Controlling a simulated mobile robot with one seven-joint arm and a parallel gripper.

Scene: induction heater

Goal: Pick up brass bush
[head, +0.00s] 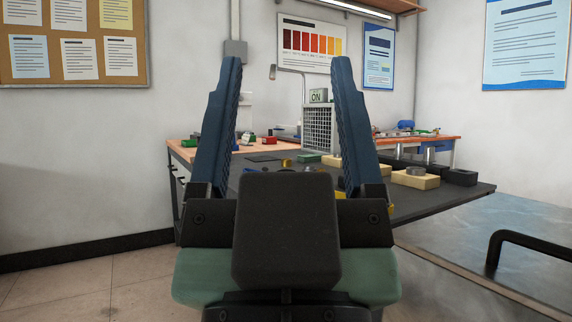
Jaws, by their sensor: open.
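My gripper (287,70) is open and empty, its two blue fingers pointing up in the foreground. A small brass-yellow piece (287,163) stands on the dark bench top, seen between the fingers and well beyond them. It may be the brass bush, but it is too small to be sure. Another yellow piece (341,184) shows partly behind the right finger. My gripper body hides much of the bench in front.
A black handle (535,236) rises at the right. Floor at left is clear.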

